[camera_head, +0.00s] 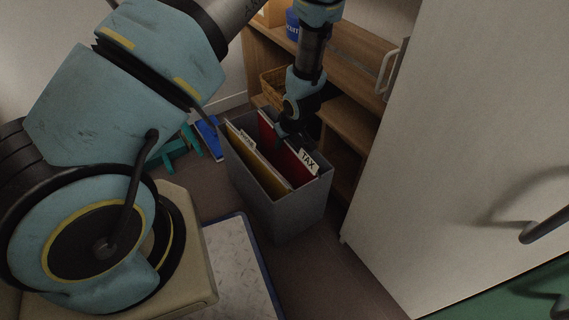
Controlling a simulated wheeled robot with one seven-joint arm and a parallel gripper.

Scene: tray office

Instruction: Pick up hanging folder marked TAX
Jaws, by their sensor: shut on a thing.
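The red hanging folder marked TAX (289,158) is in the grey file bin (297,215) on the floor, its white label facing up at the near end. A yellow folder (256,166) with a white label stands beside it to the left; its label is too small to read. My gripper (291,140) is over the bin at the red folder's top edge, shut on it. The fingertips are dark and partly hidden against the folder. The red folder is still mostly inside the bin.
A wooden shelf (345,85) with a wicker basket (273,88) and a blue container (292,25) stands close behind the bin. A large white panel with a handle (385,72) is at right. A blue-edged mat (243,270) and a blue item (209,138) lie on the floor.

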